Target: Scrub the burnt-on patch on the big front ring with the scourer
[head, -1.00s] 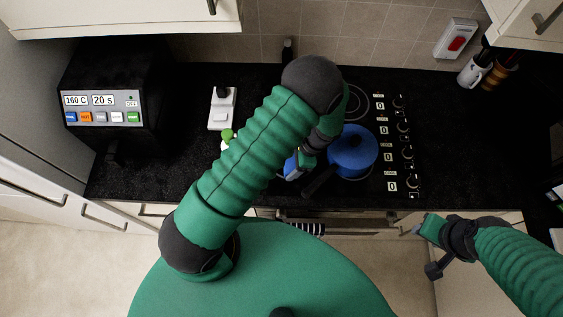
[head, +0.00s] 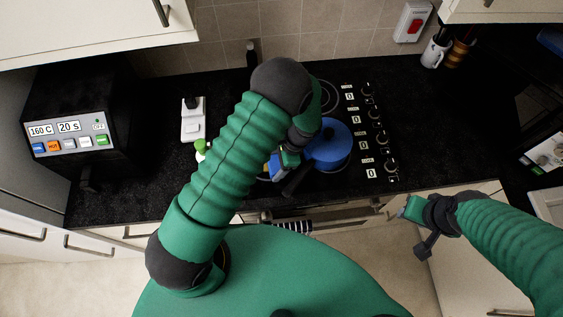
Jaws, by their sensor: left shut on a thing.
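My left gripper (head: 281,164) is low over the front of the black hob, left of a blue pan (head: 328,146). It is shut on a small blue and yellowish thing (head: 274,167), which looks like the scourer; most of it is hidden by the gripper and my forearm. The big front ring and its burnt-on patch are mostly hidden under my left arm and gripper; I cannot tell whether the scourer touches the ring. My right gripper (head: 412,211) is in front of the counter edge, away from the hob, with nothing visible in it; its jaw opening is unclear.
The blue pan's dark handle (head: 296,182) points to the front left, close to my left gripper. A back ring (head: 324,97) is bare. Knobs (head: 381,138) line the hob's right side. A green-topped bottle (head: 201,147) and a black appliance (head: 80,115) stand left.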

